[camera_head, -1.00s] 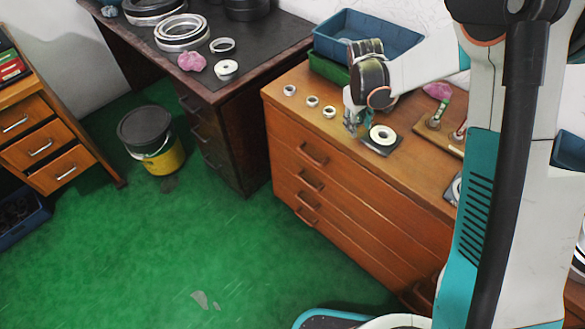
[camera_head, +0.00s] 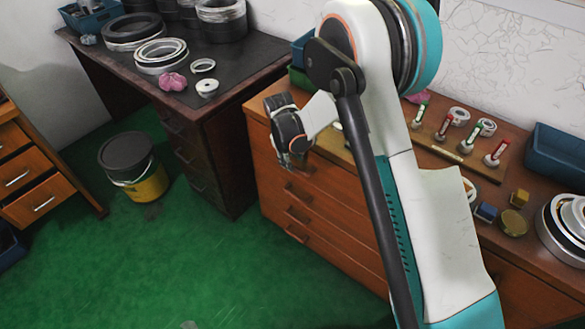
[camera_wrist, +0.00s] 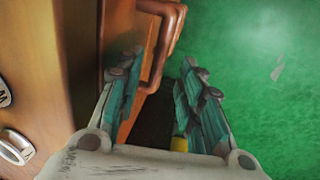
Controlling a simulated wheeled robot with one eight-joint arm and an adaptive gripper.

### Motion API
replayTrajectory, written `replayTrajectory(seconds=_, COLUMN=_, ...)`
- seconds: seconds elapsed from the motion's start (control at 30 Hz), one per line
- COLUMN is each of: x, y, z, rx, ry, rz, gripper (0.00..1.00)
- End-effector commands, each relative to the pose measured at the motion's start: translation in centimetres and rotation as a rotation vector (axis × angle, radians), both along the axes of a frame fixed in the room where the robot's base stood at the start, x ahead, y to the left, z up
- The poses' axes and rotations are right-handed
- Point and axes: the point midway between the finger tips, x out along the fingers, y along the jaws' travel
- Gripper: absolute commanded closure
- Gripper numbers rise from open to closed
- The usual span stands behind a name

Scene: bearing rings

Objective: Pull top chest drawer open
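The wooden chest (camera_head: 345,222) stands right of centre in the head view, its stacked drawers closed. My gripper (camera_head: 292,160) is in front of the top drawer, at handle height, and hides most of that drawer's handle. In the wrist view, a brown curved handle (camera_wrist: 157,70) sticks out from the chest front (camera_wrist: 85,45). My gripper (camera_wrist: 160,75) is open there, its teal-padded fingers spread with the handle's near part between or just beyond them. I cannot tell whether either finger touches it.
Lower drawer handles (camera_head: 297,215) protrude beneath my gripper. A dark desk (camera_head: 255,75) stands left of the chest, with a yellow bucket (camera_head: 150,186) on the floor. A board with several small upright pieces (camera_head: 478,168) lies on the chest top. The green floor (camera_head: 210,270) ahead is clear.

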Motion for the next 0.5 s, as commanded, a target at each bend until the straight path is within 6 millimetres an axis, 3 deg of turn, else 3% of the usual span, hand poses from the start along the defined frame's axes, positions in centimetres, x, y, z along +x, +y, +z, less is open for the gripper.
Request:
replayTrajectory(seconds=0.03, x=0.2, y=-0.1, z=-1.2, rx=0.000, ry=0.000, rz=0.000, gripper=0.65)
replayTrajectory(seconds=0.2, x=0.4, y=-0.3, z=-3.0, rx=0.000, ry=0.000, rz=0.001, gripper=0.65)
replayTrajectory(seconds=0.5, x=0.6, y=-0.5, z=-3.8, rx=0.000, ry=0.000, rz=0.001, gripper=0.65)
